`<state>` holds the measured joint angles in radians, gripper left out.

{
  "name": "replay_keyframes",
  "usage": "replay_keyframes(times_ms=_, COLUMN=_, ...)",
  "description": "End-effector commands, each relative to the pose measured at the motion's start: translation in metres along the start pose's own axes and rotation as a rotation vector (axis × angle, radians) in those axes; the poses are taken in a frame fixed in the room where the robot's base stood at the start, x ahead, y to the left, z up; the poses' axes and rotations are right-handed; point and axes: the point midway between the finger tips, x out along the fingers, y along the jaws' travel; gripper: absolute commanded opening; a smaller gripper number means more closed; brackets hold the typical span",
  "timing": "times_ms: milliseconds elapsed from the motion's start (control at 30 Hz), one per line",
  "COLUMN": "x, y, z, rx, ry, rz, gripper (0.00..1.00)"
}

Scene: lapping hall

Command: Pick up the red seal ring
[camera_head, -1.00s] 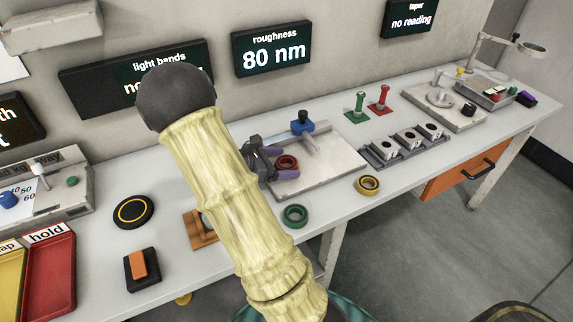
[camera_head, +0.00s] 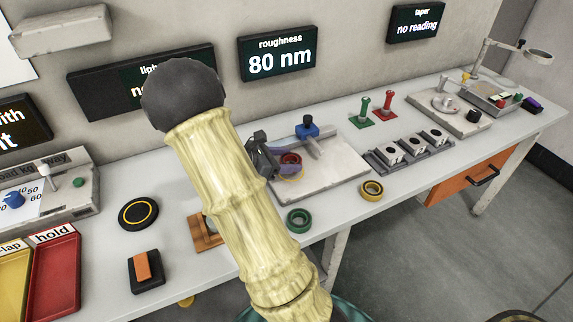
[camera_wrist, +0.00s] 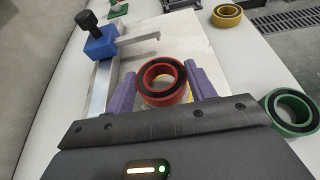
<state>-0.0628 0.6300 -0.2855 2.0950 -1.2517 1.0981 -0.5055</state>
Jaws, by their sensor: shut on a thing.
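The red seal ring (camera_wrist: 165,98) sits between the two purple fingers of my gripper (camera_wrist: 160,74) in the wrist view. The fingers are shut on its outer sides. In the head view the ring (camera_head: 291,158) appears held a little above a pale plate (camera_head: 330,180). A yellow circle shows on the plate below it. The purple fingers of my gripper (camera_head: 293,164) are partly hidden by the ring and the dark gripper body.
A blue clamp-like piece (camera_head: 307,130) stands on the plate's back part. A green ring (camera_head: 299,228) and a yellow ring (camera_head: 372,196) lie near the front. A block row (camera_head: 412,150) and red and green handled pieces (camera_head: 386,104) stand to the right.

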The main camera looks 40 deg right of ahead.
Motion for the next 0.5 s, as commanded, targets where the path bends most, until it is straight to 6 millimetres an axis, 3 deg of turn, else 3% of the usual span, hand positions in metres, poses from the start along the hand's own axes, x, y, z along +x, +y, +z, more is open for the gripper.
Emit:
replay_keyframes(times_ms=233, x=-0.021, y=0.001, z=0.049, rx=0.005, ry=0.0, rz=0.002, gripper=0.28)
replay_keyframes(times_ms=500, x=-0.029, y=0.0, z=0.069, rx=0.0, ry=0.0, rz=-0.001, gripper=0.28)
